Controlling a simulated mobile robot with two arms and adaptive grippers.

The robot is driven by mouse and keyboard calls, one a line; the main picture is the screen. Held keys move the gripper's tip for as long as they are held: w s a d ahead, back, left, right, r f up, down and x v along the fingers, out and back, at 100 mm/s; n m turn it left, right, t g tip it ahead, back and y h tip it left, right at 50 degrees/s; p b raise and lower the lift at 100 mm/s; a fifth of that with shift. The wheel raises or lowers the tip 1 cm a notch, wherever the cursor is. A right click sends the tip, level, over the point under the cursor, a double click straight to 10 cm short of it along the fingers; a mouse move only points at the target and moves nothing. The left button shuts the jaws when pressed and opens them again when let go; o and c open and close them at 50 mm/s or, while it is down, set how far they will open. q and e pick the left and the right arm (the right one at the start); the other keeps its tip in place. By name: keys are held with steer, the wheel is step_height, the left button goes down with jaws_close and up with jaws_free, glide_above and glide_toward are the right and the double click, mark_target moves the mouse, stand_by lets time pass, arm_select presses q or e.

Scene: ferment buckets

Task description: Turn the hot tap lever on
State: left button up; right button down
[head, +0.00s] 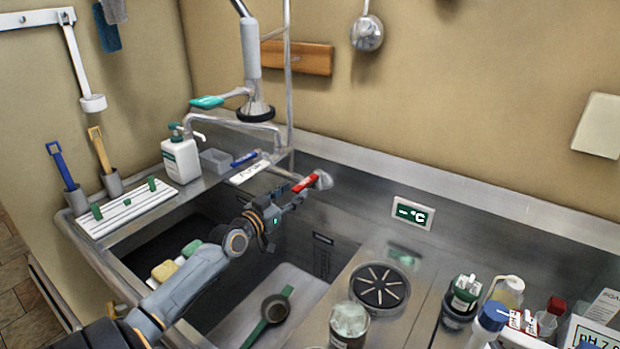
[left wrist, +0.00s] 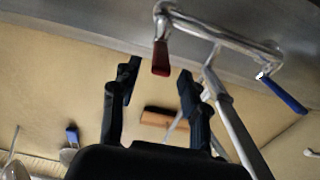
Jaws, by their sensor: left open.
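The hot tap lever (head: 306,182) is red and sits on the faucet at the back edge of the sink. In the left wrist view the red lever (left wrist: 161,57) hangs from the right-angled end of the chrome tap pipe (left wrist: 215,32). My left gripper (head: 286,202) is open right by the lever. In the left wrist view its two fingers (left wrist: 158,82) appear either side of the lever's lower end; I cannot tell whether they touch it. A blue lever (head: 245,158) is at the other end of the tap, also seen in the left wrist view (left wrist: 284,93). My right gripper is not seen.
A soap bottle (head: 182,158) stands to the left. A jar (head: 349,325) and several bottles crowd the right counter.

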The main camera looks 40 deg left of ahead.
mark_target(315, 175)
arm_select(q)
steer(key=w, duration=0.5)
steer(key=w+a+b, duration=0.1)
steer(key=w, duration=0.2)
steer(key=shift+w, duration=0.35)
jaws_close()
